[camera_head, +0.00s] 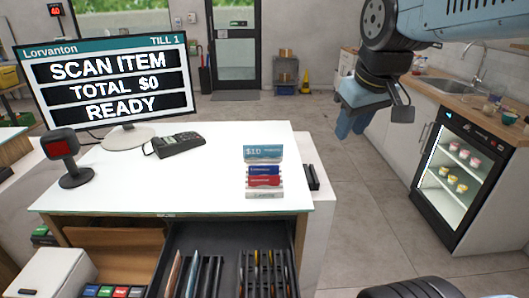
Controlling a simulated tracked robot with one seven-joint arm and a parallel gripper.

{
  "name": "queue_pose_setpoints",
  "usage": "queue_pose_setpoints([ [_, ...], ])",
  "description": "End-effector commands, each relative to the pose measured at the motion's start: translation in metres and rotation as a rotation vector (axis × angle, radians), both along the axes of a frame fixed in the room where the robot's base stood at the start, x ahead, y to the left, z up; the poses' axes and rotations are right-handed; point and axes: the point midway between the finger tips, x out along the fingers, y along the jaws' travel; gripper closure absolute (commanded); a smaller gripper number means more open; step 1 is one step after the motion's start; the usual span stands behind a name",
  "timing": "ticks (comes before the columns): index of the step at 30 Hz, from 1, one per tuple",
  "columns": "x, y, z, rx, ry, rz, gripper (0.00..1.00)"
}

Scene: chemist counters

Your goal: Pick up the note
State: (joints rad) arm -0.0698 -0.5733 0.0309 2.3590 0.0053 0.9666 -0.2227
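No loose note shows clearly. An open black drawer (225,236) under the counter holds thin upright slips (193,272) in slots, pinkish and pale blue on the left. More thin upright edges (264,274) with orange tips are on the right; I cannot tell which are notes. A small display (263,153) with a teal, price-like label stands on the counter's right part, with blue and red packs (264,175) below it. My gripper (351,122) with blue fingers hangs at upper right, over the floor, well away from the drawer. Its finger gap is unclear.
The white counter (225,190) bears a till screen (115,80), a card terminal (178,144) and a scanner (66,158). A glass-front fridge (460,175) stands at right under a sink worktop. Open floor (365,215) lies between counter and fridge.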

Motion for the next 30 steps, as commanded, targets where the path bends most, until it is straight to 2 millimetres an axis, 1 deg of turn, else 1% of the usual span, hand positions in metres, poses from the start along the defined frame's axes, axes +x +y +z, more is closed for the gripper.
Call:
queue_pose_setpoints([
  [1,0.015,0.008,0.003,-0.022,0.025,0.069,0.68],
  [5,0.047,0.026,0.009,-0.077,0.081,0.245,0.68],
  [9,0.082,0.049,0.011,-0.129,0.135,0.442,0.68],
  [14,0.12,0.08,0.007,-0.178,0.197,0.665,0.68],
  [18,0.152,0.111,-0.001,-0.214,0.247,0.862,0.68],
  [21,0.17,0.131,-0.009,-0.233,0.277,0.986,0.68],
  [24,0.184,0.147,-0.016,-0.246,0.299,1.084,0.68],
  [27,0.193,0.158,-0.021,-0.253,0.314,1.151,0.68],
  [30,0.197,0.164,-0.024,-0.257,0.321,1.188,0.68],
])
